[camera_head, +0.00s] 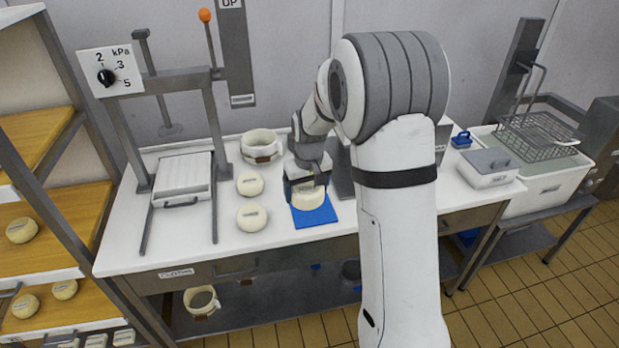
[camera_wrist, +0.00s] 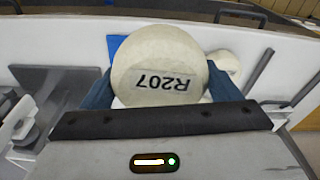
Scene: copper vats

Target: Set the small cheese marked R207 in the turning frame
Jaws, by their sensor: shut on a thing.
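The small round cream cheese marked R207 (camera_wrist: 163,62) fills the middle of the wrist view, its label upside down in the picture. My gripper (camera_wrist: 155,88) is shut on it, a finger at each side. In the head view my gripper (camera_head: 305,183) points down at the cheese (camera_head: 309,201), over or on a blue mat (camera_head: 318,217) on the white table; I cannot tell whether it touches the mat. A wire rack (camera_head: 538,134) with a handle stands over a white tub at the right; I cannot tell whether it is the turning frame.
Two other cheeses (camera_head: 250,184) (camera_head: 251,217) lie left of the mat. A cream hoop (camera_head: 261,147) stands behind them. A press with a slatted white board (camera_head: 182,177) is at the left.

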